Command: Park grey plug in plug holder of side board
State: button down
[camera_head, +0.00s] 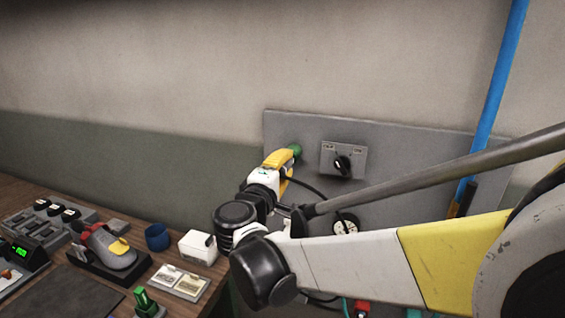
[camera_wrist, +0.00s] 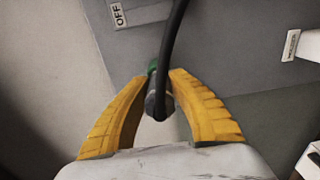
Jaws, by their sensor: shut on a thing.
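My gripper (camera_head: 288,158) is at the upper left of the grey side board (camera_head: 400,152). In the wrist view its yellow fingers (camera_wrist: 161,80) are shut on the grey plug (camera_wrist: 156,104), whose black cable (camera_wrist: 172,50) runs up across the picture. A green round part (camera_head: 296,149) shows at the fingertips, against the board; it also shows just beyond the plug in the wrist view (camera_wrist: 153,65). I cannot tell whether this is the plug holder, or whether the plug touches it. The plug itself is hidden in the head view.
A switch plate with a black knob (camera_head: 343,162) is on the board, right of my gripper. A round white fitting (camera_head: 345,223) sits lower, partly behind my arm. A workbench at left holds a white box (camera_head: 198,247), a blue cup (camera_head: 157,237) and a shoe (camera_head: 108,249).

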jog(key=shift+v, duration=2.75)
jog(key=shift+s, duration=0.15)
notch_tip(320, 180, down, 28)
jog(key=s+b, duration=0.1)
jog(key=b, duration=1.5)
jog(key=shift+s+a, duration=0.3)
jog(key=shift+a, duration=0.05)
jog(key=shift+x, duration=2.5)
